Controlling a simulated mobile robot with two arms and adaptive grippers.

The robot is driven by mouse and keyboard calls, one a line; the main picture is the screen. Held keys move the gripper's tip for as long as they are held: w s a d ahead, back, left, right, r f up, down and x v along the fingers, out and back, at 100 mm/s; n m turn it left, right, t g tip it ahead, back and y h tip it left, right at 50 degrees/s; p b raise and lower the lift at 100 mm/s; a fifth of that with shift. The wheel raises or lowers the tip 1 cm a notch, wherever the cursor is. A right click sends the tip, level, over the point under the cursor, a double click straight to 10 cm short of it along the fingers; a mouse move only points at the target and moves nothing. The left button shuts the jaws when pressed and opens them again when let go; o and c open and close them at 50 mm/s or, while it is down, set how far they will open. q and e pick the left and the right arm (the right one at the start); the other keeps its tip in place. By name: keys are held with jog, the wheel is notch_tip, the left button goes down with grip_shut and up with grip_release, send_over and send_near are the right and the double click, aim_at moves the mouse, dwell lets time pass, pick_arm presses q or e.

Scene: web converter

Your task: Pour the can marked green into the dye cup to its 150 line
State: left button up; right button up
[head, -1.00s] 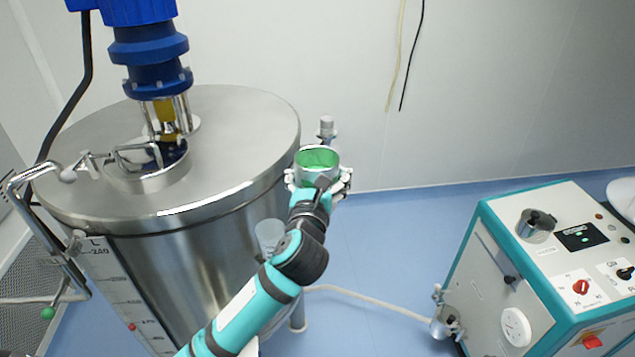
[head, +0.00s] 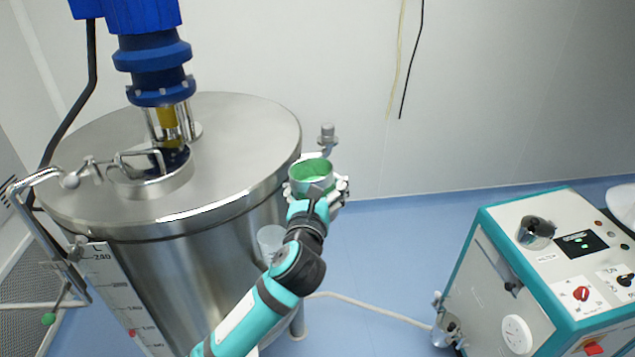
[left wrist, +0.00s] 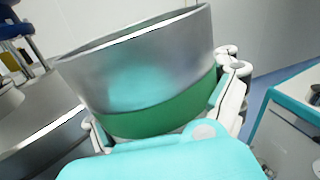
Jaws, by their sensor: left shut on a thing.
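My left gripper (head: 318,190) is shut around a metal can (left wrist: 140,75) with a green band near its bottom. The can (head: 312,182) is held close to upright in the air, just right of the big steel tank, and its open top shows green inside. In the left wrist view the can fills the middle, between the fingers, and its rim looks tilted. A clear cup (head: 270,240), perhaps the dye cup, stands low beside the tank, partly hidden behind my left arm. No 150 line can be read on it. My right gripper is not in view.
The steel tank (head: 235,150) with a blue drive (head: 155,60) fills the left. A teal and white machine (head: 545,270) stands at the right, with a small metal pot (head: 536,232) on top. A hose (head: 370,307) runs across the blue floor. Open space lies right of the can.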

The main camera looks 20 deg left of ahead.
pick_arm(q)
jog(key=shift+a+f+n, duration=0.15)
jog(key=shift+f+n, duration=0.15)
jog(key=shift+n, duration=0.2)
jog(key=shift+s+a+f+n, duration=0.1)
jog(key=shift+f+n, duration=0.2)
jog(key=shift+n, duration=0.1)
jog(key=shift+s+a+f+n, duration=0.1)
jog(key=shift+a+f+n, duration=0.3)
jog(key=shift+f+n, duration=0.45)
jog(key=shift+s+a+f+n, duration=0.1)
jog(key=shift+a+f+n, duration=0.25)
jog(key=shift+f+n, duration=0.5)
dwell(1.1)
jog(key=shift+d+f+n, duration=0.1)
jog(key=shift+f+n, duration=0.15)
jog(key=shift+n, duration=0.4)
jog(key=shift+f+n, duration=0.2)
jog(key=shift+n, duration=0.45)
jog(key=shift+d+f+n+b, duration=0.1)
jog(key=shift+f+n+b, duration=0.2)
jog(key=shift+n+b, duration=0.3)
jog(key=shift+r+n, duration=0.8)
jog(key=shift+n, duration=0.6)
